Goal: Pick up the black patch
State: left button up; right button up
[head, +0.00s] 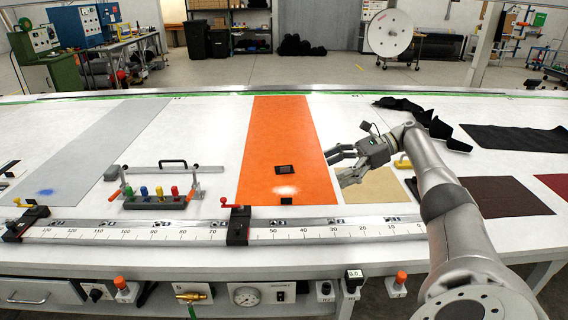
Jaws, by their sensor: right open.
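A small black patch (285,169) lies on the orange strip (285,120) in the middle of the table. A smaller black piece (286,200) lies at the strip's near end, by the ruler rail. My right gripper (338,164) is open and empty. It points left, at the right edge of the orange strip and above the tan sheet (375,190), to the right of the patch and apart from it. Its height above the table is hard to tell. My left gripper is not in view.
A ruler rail (330,229) with clamps runs along the near edge. A rack of coloured handles (155,196) and a grey strip (90,145) lie left. Black cloth (515,138), crumpled black fabric (425,118) and dark sheets (500,196) lie right.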

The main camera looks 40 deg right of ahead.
aim_at(285, 169)
jog(key=i+l, duration=0.6)
jog(key=l, duration=0.15)
jog(key=i+l, duration=0.55)
jog(key=l, duration=0.2)
